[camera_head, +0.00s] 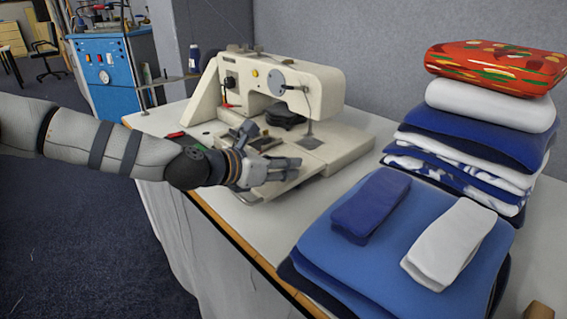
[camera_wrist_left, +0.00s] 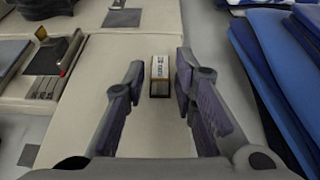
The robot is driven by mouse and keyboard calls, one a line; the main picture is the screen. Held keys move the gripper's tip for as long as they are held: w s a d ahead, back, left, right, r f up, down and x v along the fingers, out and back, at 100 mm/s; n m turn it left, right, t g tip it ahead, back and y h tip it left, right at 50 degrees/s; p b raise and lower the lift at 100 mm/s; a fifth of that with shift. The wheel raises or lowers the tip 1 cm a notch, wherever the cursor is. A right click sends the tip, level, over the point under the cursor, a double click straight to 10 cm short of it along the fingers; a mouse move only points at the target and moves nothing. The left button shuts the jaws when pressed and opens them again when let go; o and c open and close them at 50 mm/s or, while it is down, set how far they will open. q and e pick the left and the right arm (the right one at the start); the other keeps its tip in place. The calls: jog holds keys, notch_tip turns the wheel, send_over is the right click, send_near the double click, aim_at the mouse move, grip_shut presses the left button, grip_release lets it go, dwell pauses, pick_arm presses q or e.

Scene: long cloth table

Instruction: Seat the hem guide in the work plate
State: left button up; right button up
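A small block with a white marked top and a brown and dark end, seemingly the hem guide (camera_wrist_left: 160,78), shows in the left wrist view. It appears between my open left fingers (camera_wrist_left: 159,72), with a gap on each side. Whether it rests on the cream work plate (camera_wrist_left: 100,110) or is seated there I cannot tell. In the head view my left gripper (camera_head: 272,170) is over the front of the sewing machine's plate (camera_head: 325,160) and hides the guide. My right gripper is in neither view.
The sewing machine (camera_head: 270,80) stands behind the gripper. A shallow tray with small tools (camera_wrist_left: 45,85) lies left in the wrist view. Folded blue cloths (camera_head: 375,240) and a tall textile stack (camera_head: 475,130) stand right. Bare table lies between them and the plate.

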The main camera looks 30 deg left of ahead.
pick_arm(q)
jog(key=shift+r, duration=0.3)
jog(key=p+v, duration=0.4)
jog(key=v, duration=0.7)
jog(key=shift+a+r, duration=0.15)
jog(key=shift+a, duration=0.05)
jog(key=shift+s+d, duration=0.15)
jog(key=shift+s, duration=0.35)
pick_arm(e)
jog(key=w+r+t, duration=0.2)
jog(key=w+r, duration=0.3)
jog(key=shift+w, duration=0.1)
